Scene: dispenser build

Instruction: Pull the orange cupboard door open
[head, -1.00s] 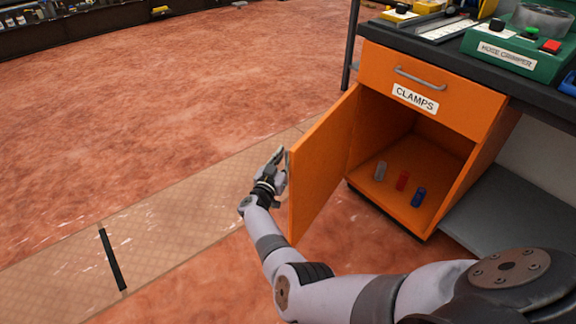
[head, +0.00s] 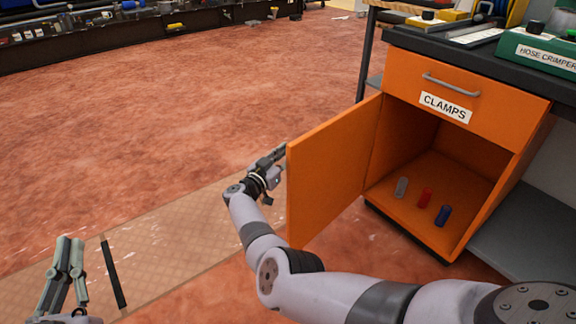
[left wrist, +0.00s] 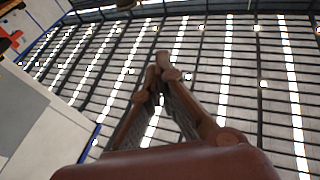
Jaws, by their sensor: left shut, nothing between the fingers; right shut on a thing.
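The orange cupboard door (head: 330,170) stands wide open, hinged on the left side of the orange cupboard (head: 500,145). Its inner face is towards me and its outer face is hidden. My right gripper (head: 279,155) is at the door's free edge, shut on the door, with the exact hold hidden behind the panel. My left gripper (head: 70,242) is at the lower left, shut and empty, well away from the door. In the left wrist view its fingers (left wrist: 160,66) meet at the tips, with only the ceiling beyond.
A grey, a red (head: 425,197) and a blue clamp (head: 443,215) stand inside the cupboard. A closed drawer (head: 460,95) labelled CLAMPS is above them. A green hose crimper (head: 540,55) is on the dark worktop. The floor left of the door is clear.

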